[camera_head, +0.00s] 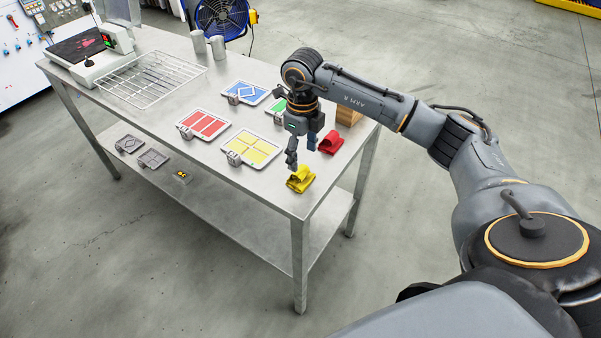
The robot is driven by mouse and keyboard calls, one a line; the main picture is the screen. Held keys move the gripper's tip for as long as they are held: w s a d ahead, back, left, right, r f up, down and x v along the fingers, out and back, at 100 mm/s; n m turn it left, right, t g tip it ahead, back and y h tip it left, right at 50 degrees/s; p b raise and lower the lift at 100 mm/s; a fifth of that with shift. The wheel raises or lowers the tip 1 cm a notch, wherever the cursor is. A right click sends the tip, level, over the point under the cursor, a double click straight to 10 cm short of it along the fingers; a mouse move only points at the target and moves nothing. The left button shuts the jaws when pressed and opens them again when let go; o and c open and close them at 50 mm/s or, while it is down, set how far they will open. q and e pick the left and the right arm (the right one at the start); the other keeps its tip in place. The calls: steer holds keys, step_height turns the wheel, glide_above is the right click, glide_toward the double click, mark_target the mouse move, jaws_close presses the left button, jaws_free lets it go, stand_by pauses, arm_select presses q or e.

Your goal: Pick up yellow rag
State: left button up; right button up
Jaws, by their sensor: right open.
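The yellow rag (300,179) lies crumpled on the metal table (225,183) near its right front corner. My right gripper (301,155) is open, fingers pointing down, just above and behind the rag. It looks empty and apart from the rag, though the exact gap is hard to tell. My left gripper is not in view.
A red rag (331,142) lies close behind the yellow one. Trays with yellow (254,149), red (204,124), blue (246,93) and green (277,106) patterns lie left of the gripper. A wire rack (152,78) and two metal cups (217,47) stand farther back.

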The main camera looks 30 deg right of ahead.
mark_target(301, 169)
steer(key=shift+f, duration=0.4)
steer(key=f, duration=0.1)
steer(key=f+p, duration=0.1)
steer(key=f, duration=0.1)
steer(key=f+p, duration=0.1)
steer(key=shift+a+f, duration=0.25)
steer(key=shift+f, duration=0.45)
steer(key=shift+c, duration=0.4)
steer(key=c, duration=1.2)
steer(key=shift+o, duration=0.2)
steer(key=shift+r, duration=0.1)
